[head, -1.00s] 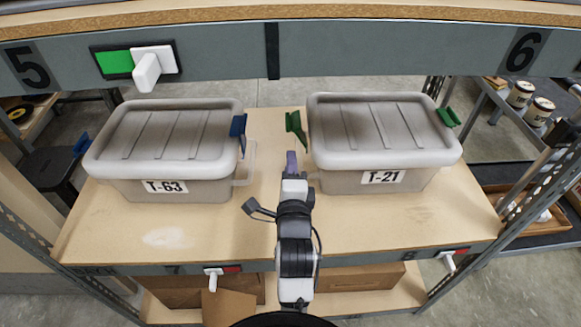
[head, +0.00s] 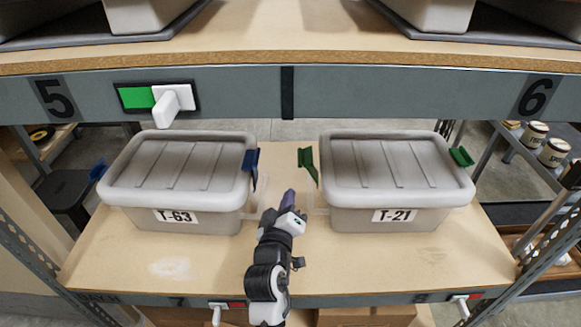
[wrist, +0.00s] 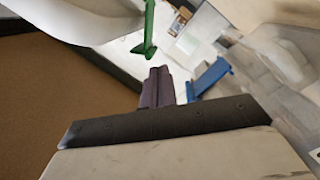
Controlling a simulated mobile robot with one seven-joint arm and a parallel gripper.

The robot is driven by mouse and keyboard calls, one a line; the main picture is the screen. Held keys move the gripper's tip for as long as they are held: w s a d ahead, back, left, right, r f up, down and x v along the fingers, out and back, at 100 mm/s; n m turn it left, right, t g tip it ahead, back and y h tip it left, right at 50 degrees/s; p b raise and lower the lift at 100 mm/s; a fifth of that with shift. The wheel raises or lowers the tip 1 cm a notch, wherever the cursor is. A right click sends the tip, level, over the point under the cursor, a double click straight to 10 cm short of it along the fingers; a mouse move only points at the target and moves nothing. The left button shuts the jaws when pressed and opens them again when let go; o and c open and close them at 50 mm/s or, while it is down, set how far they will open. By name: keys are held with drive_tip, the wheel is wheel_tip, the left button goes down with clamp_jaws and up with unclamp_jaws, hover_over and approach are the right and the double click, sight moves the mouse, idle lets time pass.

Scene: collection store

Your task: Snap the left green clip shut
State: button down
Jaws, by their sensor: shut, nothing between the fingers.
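The left green clip (head: 309,164) is on the left edge of the grey lidded bin T-21 (head: 395,190). It slants upward and outward from the lid rim, standing away from the bin wall. The green clip also shows at the top of the wrist view (wrist: 149,30). My gripper (head: 289,197) is shut and empty, in the gap between the two bins, below and slightly left of the clip and apart from it in the picture. Its purple-grey fingers (wrist: 158,86) are together in the wrist view. The right green clip (head: 461,156) sticks out at the bin's right edge.
Bin T-63 (head: 180,185) stands to the left, with a blue clip (head: 251,166) facing the gap and another blue clip (head: 98,171) on its far side. A grey shelf beam (head: 400,95) crosses above. The front of the wooden shelf (head: 350,262) is mostly clear.

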drive_tip(key=w+r+n+h+p, duration=0.1)
drive_tip(key=w+n+p, duration=0.2)
drive_tip(key=w+n, duration=0.7)
drive_tip(key=shift+d+r+n+t, duration=0.15)
drive_tip(key=shift+d+n+t, duration=0.15)
drive_tip(key=shift+n, duration=0.3)
drive_tip(key=shift+w+r, duration=0.1)
